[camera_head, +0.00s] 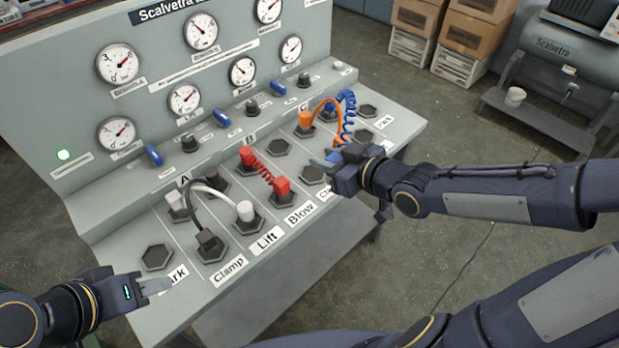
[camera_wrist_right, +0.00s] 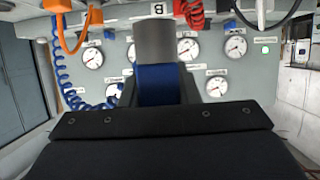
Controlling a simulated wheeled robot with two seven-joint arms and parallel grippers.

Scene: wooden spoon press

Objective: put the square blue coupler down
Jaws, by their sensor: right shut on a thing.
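The square blue coupler (camera_wrist_right: 158,86) is between the dark fingers of my right gripper (camera_wrist_right: 156,92) in the right wrist view, with a grey cylindrical piece (camera_wrist_right: 154,40) at its top in the picture. In the head view my right gripper (camera_head: 336,161) is over the right part of the sloped console, with a bit of blue at its tips; the fingers hide most of the coupler. A blue coiled hose (camera_head: 348,118) stands just beyond it. I cannot tell whether the coupler touches the console. My left gripper (camera_head: 162,286) is by the console's front left corner; its finger gap is not clear.
The orange coupler (camera_head: 306,122) and its hose are close beyond my right gripper. A red coiled hose (camera_head: 262,170), a white hose (camera_head: 222,192) and a black coupler (camera_head: 208,241) occupy sockets to the left. Bare hexagonal sockets include one at front left (camera_head: 157,257). Gauges line the upright panel.

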